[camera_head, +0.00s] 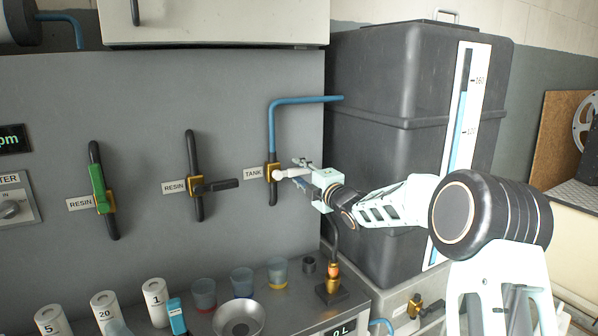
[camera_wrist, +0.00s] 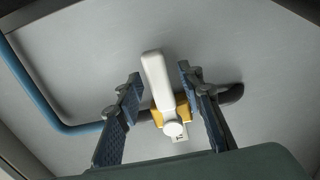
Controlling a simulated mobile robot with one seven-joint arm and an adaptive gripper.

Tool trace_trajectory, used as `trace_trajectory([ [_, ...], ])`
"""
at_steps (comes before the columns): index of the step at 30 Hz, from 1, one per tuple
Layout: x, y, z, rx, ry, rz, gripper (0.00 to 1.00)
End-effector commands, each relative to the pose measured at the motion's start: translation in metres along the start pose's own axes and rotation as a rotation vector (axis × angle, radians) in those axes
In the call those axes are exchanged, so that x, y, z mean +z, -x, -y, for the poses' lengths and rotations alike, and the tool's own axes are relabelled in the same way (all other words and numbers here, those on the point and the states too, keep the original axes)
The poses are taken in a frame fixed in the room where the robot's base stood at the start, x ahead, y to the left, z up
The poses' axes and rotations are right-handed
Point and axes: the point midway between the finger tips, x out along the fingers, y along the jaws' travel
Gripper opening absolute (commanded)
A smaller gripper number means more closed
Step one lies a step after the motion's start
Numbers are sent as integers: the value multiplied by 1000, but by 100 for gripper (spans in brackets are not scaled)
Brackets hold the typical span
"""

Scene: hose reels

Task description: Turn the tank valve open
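The tank valve has a brass body (camera_head: 270,173) on a vertical pipe beside a "TANK" label (camera_head: 253,173). Its white handle (camera_head: 288,173) points right, across the pipe. In the wrist view the white handle (camera_wrist: 155,75) stands between my two blue fingers, with the brass body (camera_wrist: 183,110) behind its lower end. My gripper (camera_wrist: 159,80) is open, with a gap on each side of the handle. In the head view my gripper (camera_head: 306,172) is at the handle's free end and partly hides it.
Two resin valves, one with a green handle (camera_head: 99,187) and one with a black handle (camera_head: 217,186), are on the panel at left. A blue pipe (camera_head: 300,100) bends toward the dark tank (camera_head: 385,130) behind my arm. Cups (camera_head: 204,293) and a bowl (camera_head: 239,318) stand below.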

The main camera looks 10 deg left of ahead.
Motion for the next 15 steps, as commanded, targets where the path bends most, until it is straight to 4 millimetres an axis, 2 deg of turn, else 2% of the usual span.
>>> trace_trajectory([
  [4, 0, -8, 0, 0, 0, 0, 35],
  [13, 0, -9, 0, 0, 0, 0, 35],
  [15, 0, -9, 0, 0, 0, 0, 28],
])
